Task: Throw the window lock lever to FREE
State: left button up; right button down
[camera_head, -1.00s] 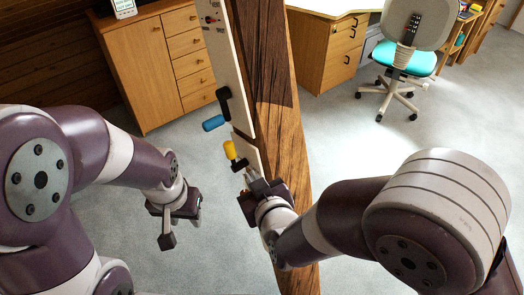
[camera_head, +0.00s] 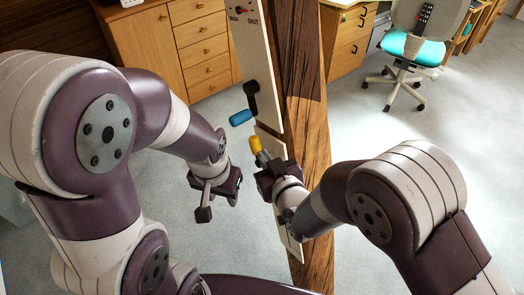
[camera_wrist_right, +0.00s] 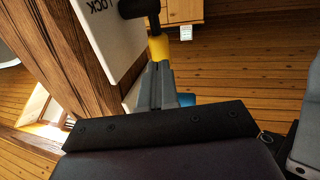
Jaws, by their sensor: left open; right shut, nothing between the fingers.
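A lever with a yellow handle (camera_head: 255,144) is on a pale plate on the timber post. In the right wrist view the yellow handle (camera_wrist_right: 158,47) joins a black arm (camera_wrist_right: 139,8), beside the word LOCK on the white plate (camera_wrist_right: 112,35). My right gripper (camera_head: 263,158) is shut and empty, its tips right at the lower end of the yellow handle. The closed fingers (camera_wrist_right: 157,72) overlap the handle's end in the wrist view; I cannot tell whether they touch. My left gripper (camera_head: 215,196) is open and empty, left of the post.
A second lever with a blue handle (camera_head: 240,118) and black arm sits just above on the upper white panel (camera_head: 257,55). The timber post (camera_head: 308,140) stands beside my right gripper. A wooden cabinet (camera_head: 150,50) and an office chair (camera_head: 415,45) are farther back.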

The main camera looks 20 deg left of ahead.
jog(key=shift+x, duration=1.4)
